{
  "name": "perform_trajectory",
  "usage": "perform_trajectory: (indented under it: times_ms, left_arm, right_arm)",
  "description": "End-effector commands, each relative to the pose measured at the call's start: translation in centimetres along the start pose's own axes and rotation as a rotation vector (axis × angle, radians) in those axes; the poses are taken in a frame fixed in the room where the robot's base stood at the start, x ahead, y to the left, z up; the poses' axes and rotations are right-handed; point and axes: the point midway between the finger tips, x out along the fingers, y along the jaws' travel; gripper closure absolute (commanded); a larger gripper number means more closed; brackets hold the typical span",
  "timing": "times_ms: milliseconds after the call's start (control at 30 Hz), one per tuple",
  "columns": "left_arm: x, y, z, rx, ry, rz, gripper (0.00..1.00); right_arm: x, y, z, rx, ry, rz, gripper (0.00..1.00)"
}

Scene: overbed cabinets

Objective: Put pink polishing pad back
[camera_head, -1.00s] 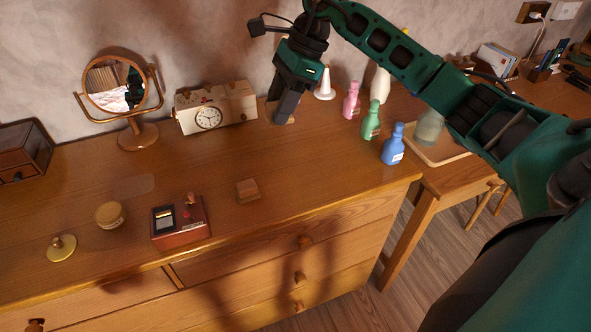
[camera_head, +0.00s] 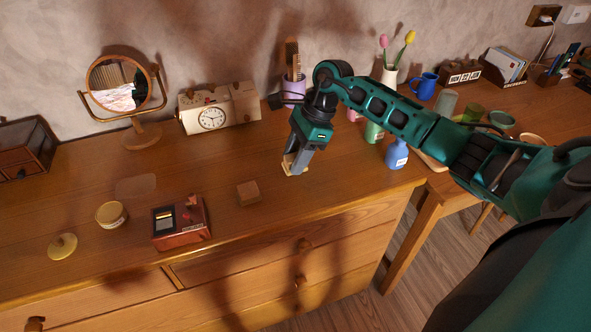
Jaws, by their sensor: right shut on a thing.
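My right gripper (camera_head: 294,168) is over the dresser top (camera_head: 330,185), to the right of and behind a small wooden block (camera_head: 248,193). It is shut on a small pale tan piece (camera_head: 287,161), mostly hidden by the fingers. I cannot tell for sure whether this piece is the pink polishing pad. A faint flat pinkish-brown patch (camera_head: 136,187) lies on the dresser to the left, in front of the round mirror (camera_head: 122,82). My left gripper is not in view.
A red-brown box (camera_head: 181,224), a round tin (camera_head: 111,214) and a brass disc (camera_head: 62,247) stand near the front edge. A clock (camera_head: 212,118) and a purple cup (camera_head: 293,88) stand behind. A blue bottle (camera_head: 397,152) is at right. The middle is mostly clear.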

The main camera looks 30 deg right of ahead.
Motion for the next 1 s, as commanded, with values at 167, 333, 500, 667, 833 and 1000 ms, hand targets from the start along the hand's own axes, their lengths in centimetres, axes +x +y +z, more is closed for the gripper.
perform_trajectory:
  times_ms: [167,333,500,667,833,1000]
  left_arm:
    - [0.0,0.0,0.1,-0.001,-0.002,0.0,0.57]
    - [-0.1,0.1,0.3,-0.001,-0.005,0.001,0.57]
    - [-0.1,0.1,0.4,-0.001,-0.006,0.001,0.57]
    - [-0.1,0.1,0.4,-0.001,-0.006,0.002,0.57]
    - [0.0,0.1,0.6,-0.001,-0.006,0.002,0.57]
    - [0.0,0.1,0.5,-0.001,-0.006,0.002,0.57]
  right_arm:
    - [1.2,0.0,-0.4,0.001,-0.002,0.002,0.83]
    - [3.6,0.1,-1.4,0.002,-0.003,0.003,0.83]
    - [4.4,0.0,-1.8,0.0,-0.001,-0.001,0.83]
    - [4.3,0.0,-1.8,0.0,-0.001,-0.001,0.83]
    - [4.5,0.0,-1.9,0.0,0.0,-0.001,0.52]
    - [4.5,0.0,-1.9,0.0,0.0,0.0,0.36]
